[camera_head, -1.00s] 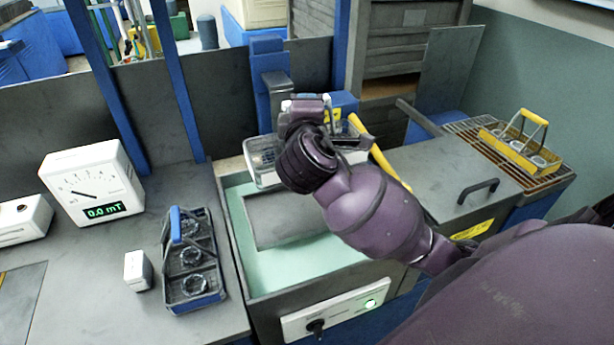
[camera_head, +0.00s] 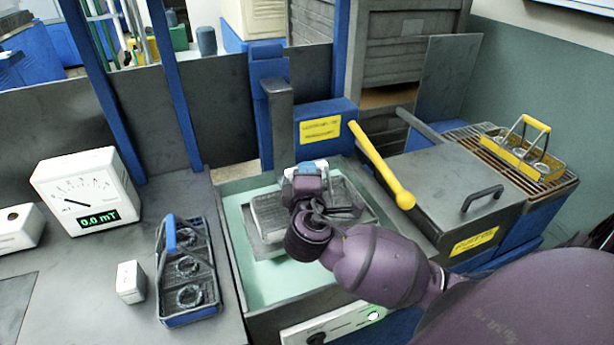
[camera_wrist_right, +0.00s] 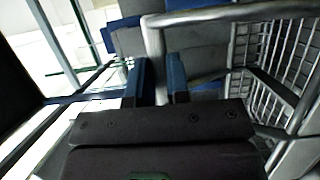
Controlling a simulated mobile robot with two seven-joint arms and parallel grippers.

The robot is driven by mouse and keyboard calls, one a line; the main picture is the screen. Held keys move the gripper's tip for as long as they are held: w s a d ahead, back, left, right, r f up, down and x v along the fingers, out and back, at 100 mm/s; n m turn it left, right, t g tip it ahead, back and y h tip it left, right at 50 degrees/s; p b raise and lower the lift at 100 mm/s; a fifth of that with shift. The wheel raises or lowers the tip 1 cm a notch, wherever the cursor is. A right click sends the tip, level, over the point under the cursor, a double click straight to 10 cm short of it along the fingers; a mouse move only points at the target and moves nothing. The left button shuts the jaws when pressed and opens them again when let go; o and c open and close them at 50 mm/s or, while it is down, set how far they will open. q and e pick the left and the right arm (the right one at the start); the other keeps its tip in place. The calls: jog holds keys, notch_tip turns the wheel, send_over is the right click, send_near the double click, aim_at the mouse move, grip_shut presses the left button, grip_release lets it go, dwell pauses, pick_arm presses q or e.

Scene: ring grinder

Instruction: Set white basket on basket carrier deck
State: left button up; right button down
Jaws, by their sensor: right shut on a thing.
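The white basket (camera_head: 268,208), a pale wire basket with a raised handle, is in the turquoise-lined tank in the head view, partly hidden behind my right gripper and arm. The basket carrier deck (camera_head: 258,246), a flat grey plate, shows just under and in front of it. I cannot tell whether the basket touches the deck. My right gripper (camera_head: 308,172) is over the basket. In the right wrist view its blue-tipped fingers (camera_wrist_right: 156,82) close on the metal handle bar, with the basket's wire side (camera_wrist_right: 285,60) at right. My left gripper is not in view.
A blue post (camera_head: 268,80) and yellow-labelled blue box (camera_head: 340,130) stand behind the tank (camera_head: 240,285). A grey lid with a yellow lever (camera_head: 380,165) is on the right. A blue-handled basket (camera_head: 187,285) and a meter (camera_head: 85,190) stand on the left bench.

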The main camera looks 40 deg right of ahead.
jog(key=shift+f, duration=0.2)
jog(key=c, duration=1.1)
grip_release()
jog(key=shift+r, duration=0.15)
jog(key=v, duration=1.2)
jog(key=shift+s, duration=0.1)
